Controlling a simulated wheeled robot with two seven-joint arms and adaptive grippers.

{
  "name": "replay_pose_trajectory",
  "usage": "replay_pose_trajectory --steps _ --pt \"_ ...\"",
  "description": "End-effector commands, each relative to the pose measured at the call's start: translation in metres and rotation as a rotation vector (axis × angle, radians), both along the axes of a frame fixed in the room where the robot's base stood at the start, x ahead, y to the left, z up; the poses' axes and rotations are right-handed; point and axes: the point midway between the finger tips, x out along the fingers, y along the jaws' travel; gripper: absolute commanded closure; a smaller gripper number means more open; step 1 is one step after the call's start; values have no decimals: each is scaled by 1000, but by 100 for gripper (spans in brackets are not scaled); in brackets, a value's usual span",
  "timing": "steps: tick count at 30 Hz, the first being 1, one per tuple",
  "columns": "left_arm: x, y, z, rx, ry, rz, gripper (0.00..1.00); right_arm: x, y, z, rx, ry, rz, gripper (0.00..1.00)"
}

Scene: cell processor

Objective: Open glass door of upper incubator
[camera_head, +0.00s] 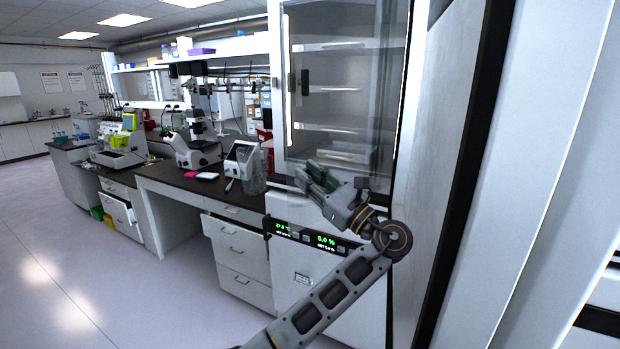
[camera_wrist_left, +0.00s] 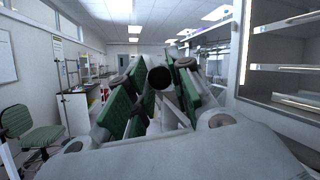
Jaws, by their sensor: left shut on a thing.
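The upper incubator's glass door (camera_head: 340,65) stands in front of lit shelves at the upper middle of the head view. A dark latch (camera_head: 305,82) shows near its left side. I cannot tell if the glass is fully closed or ajar. My left gripper (camera_head: 308,177), with green finger pads, is just below the glass door's lower left part, apart from the latch. In the left wrist view its fingers (camera_wrist_left: 158,100) are drawn in toward a dark round shape. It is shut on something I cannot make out. My right gripper is not in view.
A tall white door panel (camera_head: 545,160) fills the right side. Below the glass is a control panel with green digits (camera_head: 325,240). A bench with a microscope (camera_head: 195,145) and a small white screen device (camera_head: 242,160) stands left. The floor (camera_head: 100,270) at left is clear.

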Motion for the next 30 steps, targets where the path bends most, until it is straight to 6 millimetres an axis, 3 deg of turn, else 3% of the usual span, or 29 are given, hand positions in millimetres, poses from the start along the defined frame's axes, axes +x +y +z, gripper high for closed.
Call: replay_pose_trajectory --steps 4,5,10,23,30 --pt "0 0 0 1 -1 0 100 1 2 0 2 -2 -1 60" --pt "0 0 0 1 -1 0 77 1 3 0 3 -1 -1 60" --pt "0 0 0 0 0 0 56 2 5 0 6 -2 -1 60" --pt "0 0 3 -1 -1 0 56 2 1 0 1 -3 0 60" --pt "0 0 22 -2 -1 0 56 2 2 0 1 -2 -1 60"
